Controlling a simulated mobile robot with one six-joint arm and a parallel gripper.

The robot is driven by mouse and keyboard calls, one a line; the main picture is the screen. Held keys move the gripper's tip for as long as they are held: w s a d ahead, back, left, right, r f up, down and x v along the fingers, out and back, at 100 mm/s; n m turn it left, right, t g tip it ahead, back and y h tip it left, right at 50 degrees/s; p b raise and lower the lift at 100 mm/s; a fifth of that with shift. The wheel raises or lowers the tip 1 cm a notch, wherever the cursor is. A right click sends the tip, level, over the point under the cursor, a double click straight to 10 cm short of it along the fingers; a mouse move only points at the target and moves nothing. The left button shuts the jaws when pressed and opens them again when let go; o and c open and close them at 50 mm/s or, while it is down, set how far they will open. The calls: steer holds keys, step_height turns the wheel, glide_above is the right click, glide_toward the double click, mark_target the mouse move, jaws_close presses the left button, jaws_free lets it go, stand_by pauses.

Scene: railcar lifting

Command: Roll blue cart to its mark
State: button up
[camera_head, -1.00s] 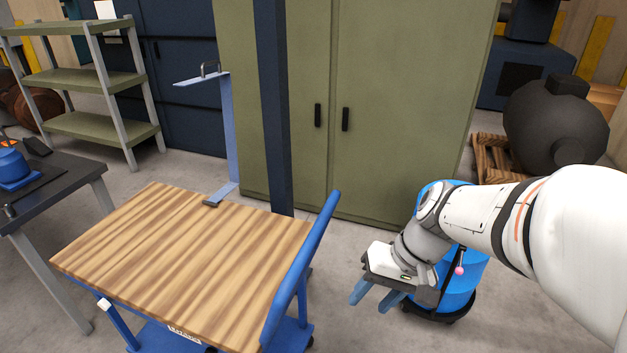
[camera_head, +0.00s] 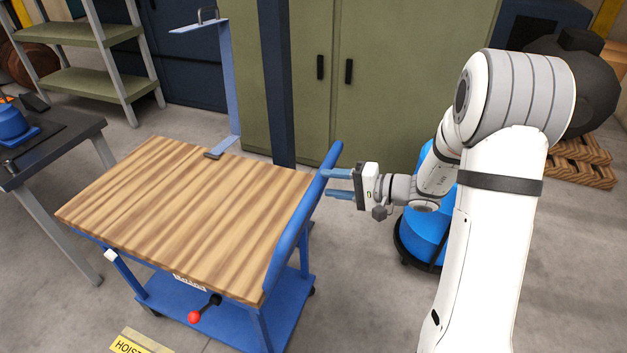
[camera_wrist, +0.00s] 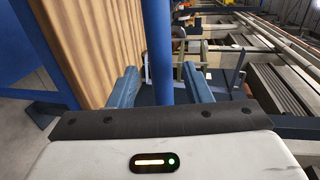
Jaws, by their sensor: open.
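The blue cart has a striped wooden top (camera_head: 185,210) and a blue push handle (camera_head: 300,220) along its right side. A blue lower shelf (camera_head: 230,318) shows beneath. My gripper (camera_head: 326,183) is open at the far end of the handle, its fingers pointing left toward it. In the wrist view the handle (camera_wrist: 157,45) runs between my two spread fingers (camera_wrist: 160,82); I cannot tell whether they touch it. A yellow floor label reading "HOIST" (camera_head: 130,345) is partly cut off at the bottom edge; I cannot tell whether it is the cart's mark.
A lever with a red knob (camera_head: 196,316) shows under the cart top. A dark table (camera_head: 60,140) stands at left. A blue bracket (camera_head: 228,90) and dark post (camera_head: 276,80) rise behind the cart, before green cabinets (camera_head: 370,100). A blue drum (camera_head: 425,235) stands at right.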

mark_target(318, 182)
steer(key=shift+p+x, duration=0.3)
steer(key=shift+x, duration=1.9)
steer(key=shift+c, duration=0.5)
jaws_close()
